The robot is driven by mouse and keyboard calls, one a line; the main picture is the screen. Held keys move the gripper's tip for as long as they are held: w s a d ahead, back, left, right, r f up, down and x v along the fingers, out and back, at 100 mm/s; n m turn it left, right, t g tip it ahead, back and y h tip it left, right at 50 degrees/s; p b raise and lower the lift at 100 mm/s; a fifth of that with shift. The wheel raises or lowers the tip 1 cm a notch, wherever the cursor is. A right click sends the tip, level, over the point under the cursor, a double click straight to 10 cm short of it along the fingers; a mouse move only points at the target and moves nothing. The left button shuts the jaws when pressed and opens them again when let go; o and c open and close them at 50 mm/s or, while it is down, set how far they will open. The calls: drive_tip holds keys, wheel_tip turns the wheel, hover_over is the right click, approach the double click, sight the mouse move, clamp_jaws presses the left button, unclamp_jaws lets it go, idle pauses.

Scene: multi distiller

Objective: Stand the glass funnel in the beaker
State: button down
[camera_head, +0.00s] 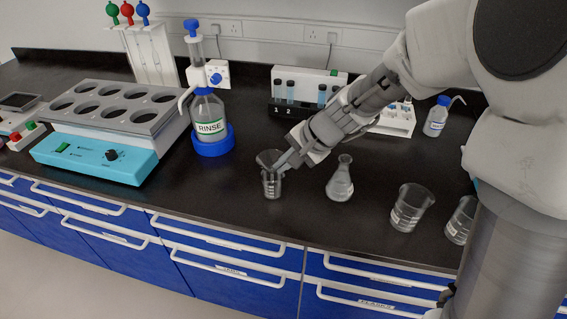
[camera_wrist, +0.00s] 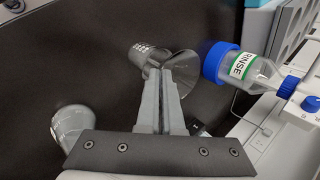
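The clear glass funnel (camera_head: 268,158) is at the mouth of a small beaker (camera_head: 271,188) near the front middle of the bench. In the wrist view the funnel's wide cone (camera_wrist: 186,72) flares beside my fingertips, with the graduated beaker (camera_wrist: 142,52) just beyond it. My gripper (camera_head: 284,166) reaches in from the upper right, and in the wrist view its fingers (camera_wrist: 167,72) are close together on the funnel's wall. The funnel's stem appears to be inside the beaker; clear glass and the fingers hide whether it rests there.
A conical flask (camera_head: 340,182) stands right of the beaker. Two more beakers (camera_head: 410,208) (camera_head: 461,221) stand further right. The rinse bottle (camera_head: 209,120) on its blue base and the turquoise bath (camera_head: 95,155) are at left. The vial rack (camera_head: 297,100) is behind.

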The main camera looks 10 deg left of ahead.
drive_tip(key=shift+f+b, duration=0.9)
drive_tip(key=shift+f, duration=0.1)
drive_tip(key=c, duration=1)
unclamp_jaws()
drive_tip(key=shift+s, duration=0.1)
drive_tip(key=shift+f, duration=0.1)
drive_tip(key=shift+d, duration=0.1)
drive_tip(key=p+v, duration=0.3)
drive_tip(key=v, duration=1.4)
drive_tip(key=shift+r, duration=0.45)
